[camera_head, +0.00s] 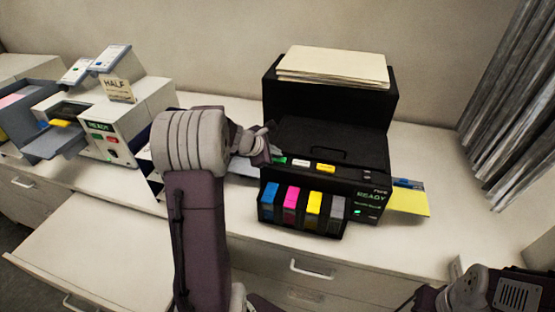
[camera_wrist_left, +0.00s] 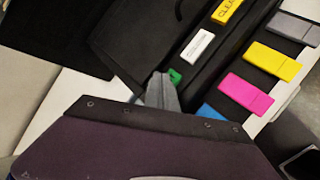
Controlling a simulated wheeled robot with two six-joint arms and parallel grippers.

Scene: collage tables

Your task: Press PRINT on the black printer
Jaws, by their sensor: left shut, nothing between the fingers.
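The black printer (camera_head: 330,140) stands on the counter with a stack of paper on top. A green button (camera_head: 281,161), a white button (camera_head: 300,163) and a yellow button (camera_head: 326,168) line its front ledge. The green button (camera_wrist_left: 175,77) also shows in the left wrist view, partly hidden; its label is not readable. My left gripper (camera_head: 272,152) is shut and empty, and its tip (camera_wrist_left: 163,82) is right at the green button; I cannot tell whether it touches. The display (camera_head: 371,196) reads READY. My right gripper is not visible.
Blue, magenta, yellow and grey cartridges (camera_head: 313,204) sit at the printer's front. A yellow sheet (camera_head: 409,200) lies at its right side. A white machine (camera_head: 125,120) with a HALF sign stands at left. Grey curtains (camera_head: 508,95) hang at right.

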